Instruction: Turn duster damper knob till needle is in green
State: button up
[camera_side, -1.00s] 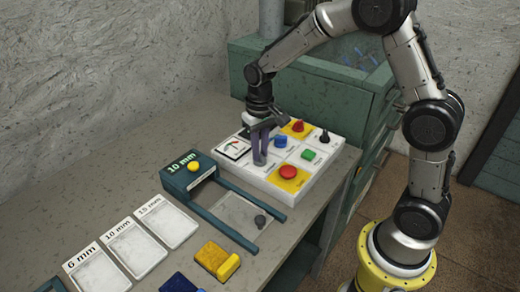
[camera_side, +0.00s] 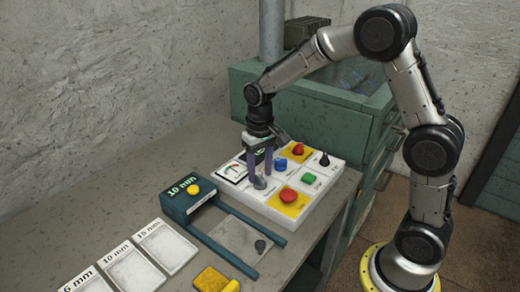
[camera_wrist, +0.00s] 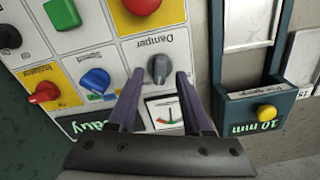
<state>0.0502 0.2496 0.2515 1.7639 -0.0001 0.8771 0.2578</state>
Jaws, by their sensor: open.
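My gripper (camera_wrist: 160,74) is open and points down at the panel. Its fingertips are on either side of the knob, with gaps visible in the wrist view. The gauge (camera_wrist: 164,111) shows between the fingers, with a needle and a coloured arc that includes green and red. The needle's exact place on the arc is too small to tell.
The panel (camera_side: 270,206) also carries a blue knob (camera_side: 281,163), red knob (camera_side: 299,148), black knob (camera_side: 324,159), green button (camera_side: 309,178) and red button (camera_side: 289,195). A dark green gauge frame (camera_side: 188,205) with a yellow knob stands nearby, beside white sample trays (camera_side: 167,248).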

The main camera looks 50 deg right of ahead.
aim_at(260, 178)
notch_tip(260, 178, up, 13)
dwell(0.3)
jog(key=shift+f, duration=0.1)
jog(key=s+a+r+n+t, duration=0.1)
jog(key=s+r+t, duration=0.1)
jog(key=s+r, duration=0.35)
jog(key=s+a+r+t, duration=0.1)
jog(key=s+r+t, duration=0.1)
jog(key=s, duration=0.6)
jog(key=s+f+n+t, duration=0.1)
jog(key=s+f+n, duration=0.1)
jog(key=s+f, duration=0.5)
jog(key=s, duration=0.3)
jog(key=shift+f+n+t, duration=0.25)
jog(key=shift+n+t, duration=0.05)
jog(key=shift+s, duration=0.1)
